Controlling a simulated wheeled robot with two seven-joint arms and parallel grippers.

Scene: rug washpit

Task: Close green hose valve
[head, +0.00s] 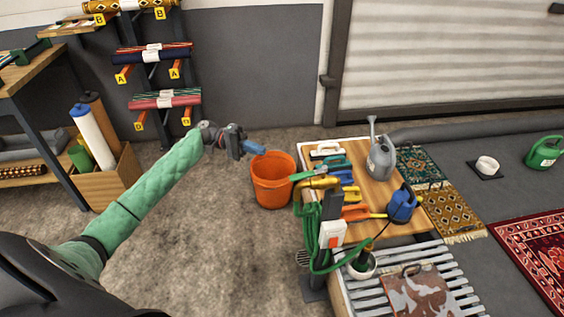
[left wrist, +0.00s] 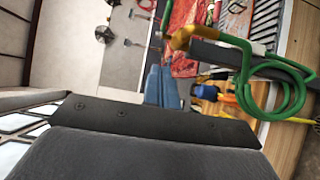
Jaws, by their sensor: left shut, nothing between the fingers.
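The green hose valve (head: 308,173) has a green lever on a brass tap (head: 320,183), at the top of a dark post by the left side of the wooden table. The lever points left, towards my gripper. A green hose (head: 311,228) hangs in coils below it. In the left wrist view the brass tap (left wrist: 184,37) and the coiled green hose (left wrist: 283,92) show; the lever is hard to make out there. My left gripper (head: 253,147) is shut and empty, left of the lever and apart from it. Its blue fingers show in the left wrist view (left wrist: 161,86). My right gripper is not seen.
An orange bucket (head: 272,181) stands on the floor close below my left gripper. The table (head: 375,187) holds a grey watering can (head: 381,155), a blue can (head: 402,204) and several hand tools. A slatted grate (head: 450,268) lies in front. The floor left of the bucket is clear.

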